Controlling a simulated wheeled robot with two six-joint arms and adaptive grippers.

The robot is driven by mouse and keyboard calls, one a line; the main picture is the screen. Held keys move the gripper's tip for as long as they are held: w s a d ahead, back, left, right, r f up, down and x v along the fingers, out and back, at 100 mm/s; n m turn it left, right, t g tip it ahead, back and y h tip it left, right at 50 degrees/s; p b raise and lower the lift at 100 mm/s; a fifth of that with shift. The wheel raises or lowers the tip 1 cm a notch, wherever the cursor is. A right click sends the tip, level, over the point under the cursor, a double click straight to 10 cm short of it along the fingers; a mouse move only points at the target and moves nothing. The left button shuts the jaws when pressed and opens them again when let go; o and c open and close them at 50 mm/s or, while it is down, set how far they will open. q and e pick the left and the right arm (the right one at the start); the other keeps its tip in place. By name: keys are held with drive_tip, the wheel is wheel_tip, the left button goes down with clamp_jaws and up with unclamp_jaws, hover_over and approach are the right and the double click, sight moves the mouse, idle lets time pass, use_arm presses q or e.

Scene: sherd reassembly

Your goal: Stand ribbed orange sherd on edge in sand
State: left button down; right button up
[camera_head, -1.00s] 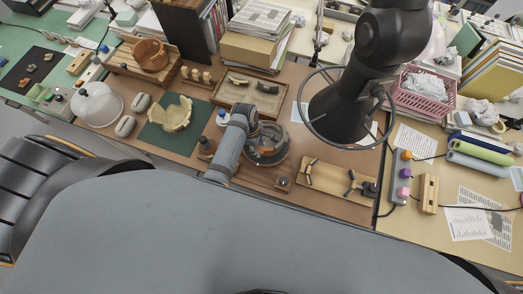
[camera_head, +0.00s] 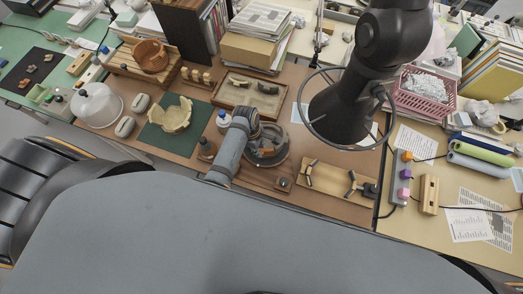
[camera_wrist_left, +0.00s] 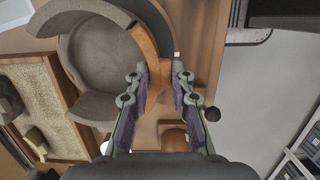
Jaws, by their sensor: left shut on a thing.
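The orange sherd (camera_wrist_left: 147,50) is an upright-looking curved strip between my left gripper's fingers in the left wrist view. My left gripper (camera_wrist_left: 158,78) is shut on it, over the right side of the round sand bowl (camera_wrist_left: 66,48). I cannot tell whether the sherd's lower edge touches the grey sand. My right gripper is not in view.
A wooden tray (camera_head: 222,97) with dark sherds lies behind the bowl. A pale broken pot (camera_head: 170,117) sits on a green mat to the left. A wooden board (camera_head: 325,178) with dark pieces lies to the right.

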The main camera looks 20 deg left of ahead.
use_arm(q)
drive_tip(key=shift+r+p, duration=0.4)
drive_tip(key=shift+r, duration=0.45)
drive_tip(key=shift+s+d+r, duration=0.1)
drive_tip(key=shift+d+r, duration=0.05)
drive_tip(key=shift+r, duration=2.2)
drive_tip(key=shift+f, duration=0.45)
wheel_tip(320, 180, down, 5)
drive_tip(key=shift+f+b, duration=0.2)
drive_tip(key=shift+b, duration=0.4)
drive_tip(key=shift+f, duration=0.35)
